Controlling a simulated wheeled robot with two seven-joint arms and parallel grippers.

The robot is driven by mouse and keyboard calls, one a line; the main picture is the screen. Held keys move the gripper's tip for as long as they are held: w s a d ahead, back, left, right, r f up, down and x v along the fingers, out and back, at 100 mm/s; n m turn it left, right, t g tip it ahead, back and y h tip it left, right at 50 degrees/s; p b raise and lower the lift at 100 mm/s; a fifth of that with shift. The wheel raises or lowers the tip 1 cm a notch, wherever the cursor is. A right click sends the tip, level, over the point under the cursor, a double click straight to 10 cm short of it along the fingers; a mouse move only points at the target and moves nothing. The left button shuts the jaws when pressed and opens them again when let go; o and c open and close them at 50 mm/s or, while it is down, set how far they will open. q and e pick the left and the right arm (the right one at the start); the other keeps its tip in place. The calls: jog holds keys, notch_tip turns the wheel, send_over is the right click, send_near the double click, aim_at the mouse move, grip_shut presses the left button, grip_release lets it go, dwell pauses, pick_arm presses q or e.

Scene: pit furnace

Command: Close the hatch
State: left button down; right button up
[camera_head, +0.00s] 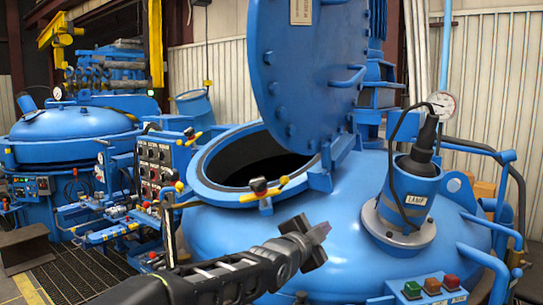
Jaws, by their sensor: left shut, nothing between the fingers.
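The blue hatch (312,75) stands raised, nearly upright, at the right side of the round opening of the blue furnace (340,225). The opening's rim (208,160) is bare and its inside is dark. A yellow-handled clamp with a red knob (262,188) sits on the near side of the rim. My left gripper (321,230) is shut and empty, in front of the furnace dome and below the hatch in the picture. It appears apart from the hatch. My right gripper is not in view.
A lamp unit (415,180) with a cable stands on the dome at right, near a pressure gauge (442,104). Green and red buttons (432,287) are at lower right. A control panel (160,165) and a second blue furnace (70,125) stand at left.

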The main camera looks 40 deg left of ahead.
aim_at(271, 68)
pick_arm(q)
jog(key=s+r+m+t+y, duration=0.1)
jog(key=s+r, duration=0.4)
jog(key=r, duration=0.5)
jog(key=s+a+r+m+t+y, duration=0.1)
jog(key=s+r+m+t+y, duration=0.1)
jog(key=s+r, duration=0.4)
jog(key=s+a+r+m+t+y, duration=0.1)
jog(key=s+r, duration=0.5)
jog(key=r, duration=0.9)
jog(key=shift+a+r+m+t+y, duration=0.15)
jog(key=shift+r+m+t+y, duration=0.2)
jog(key=shift+m+t, duration=0.35)
jog(key=shift+r, duration=0.15)
jog(key=w+a+r+p, duration=0.1)
jog(key=w+a+p, duration=0.1)
jog(key=w, duration=0.1)
jog(key=w+a+r+p, duration=0.2)
jog(key=p, duration=0.1)
jog(key=w+a+r+p, duration=0.1)
jog(key=w+p, duration=0.2)
jog(key=shift+w+a+r, duration=0.2)
jog(key=shift+w+a, duration=0.1)
jog(key=shift+a, duration=0.1)
jog(key=shift+a+f, duration=0.1)
jog(key=shift+a, duration=0.1)
